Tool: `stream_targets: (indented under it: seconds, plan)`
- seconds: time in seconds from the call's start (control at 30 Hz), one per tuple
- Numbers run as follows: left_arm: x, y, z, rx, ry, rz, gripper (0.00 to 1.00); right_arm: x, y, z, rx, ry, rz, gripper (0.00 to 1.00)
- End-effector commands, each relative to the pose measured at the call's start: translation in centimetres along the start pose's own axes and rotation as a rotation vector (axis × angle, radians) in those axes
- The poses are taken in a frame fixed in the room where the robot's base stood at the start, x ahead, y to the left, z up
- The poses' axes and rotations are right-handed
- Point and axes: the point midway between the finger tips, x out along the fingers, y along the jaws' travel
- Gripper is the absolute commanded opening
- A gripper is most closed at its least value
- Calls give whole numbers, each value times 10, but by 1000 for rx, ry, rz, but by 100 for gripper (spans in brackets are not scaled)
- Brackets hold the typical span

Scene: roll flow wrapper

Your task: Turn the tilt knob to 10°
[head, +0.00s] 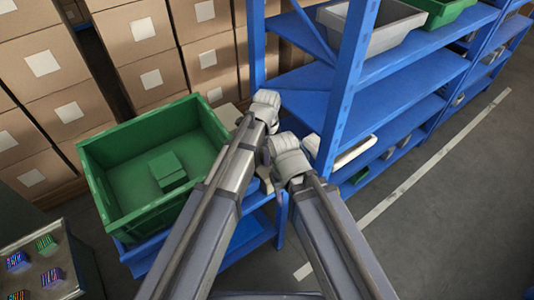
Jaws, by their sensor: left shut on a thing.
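No tilt knob can be made out in the head view. My left gripper (265,103) is at the far end of the left arm, beside the blue shelf upright. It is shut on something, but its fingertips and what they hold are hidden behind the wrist. The end of my right arm (289,160) is just below and to the right of it, close to the left wrist. I cannot make out the right fingers or whether they are open.
A green crate (97,185) with a small green block (168,170) stands left of my arms. Blue shelving (385,120) stands at the right. Stacked cartons (40,65) fill the back left. A dark tray (45,280) with small coloured items is at lower left. The floor at right is clear.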

Motion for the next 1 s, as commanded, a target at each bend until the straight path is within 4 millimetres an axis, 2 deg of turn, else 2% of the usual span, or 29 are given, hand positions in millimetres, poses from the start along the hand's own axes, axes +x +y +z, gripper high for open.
stream_targets:
  seconds: [0.33, 0.83, 0.87, 1.0]
  plan:
    - [0, 0, 0, 104, 0, 0, 2, 0, 0, 0, 0, 0, 0, 50]
    - [0, 0, 0, 116, 0, 1, 2, 0, 0, 0, 0, 0, 0, 50]
    - [0, 0, 0, 116, 0, 1, 61, 0, 0, 0, 0, 0, 0, 50]
    - [0, 0, 0, 116, 0, 0, 77, 0, 0, 0, 0, 0, 0, 50]
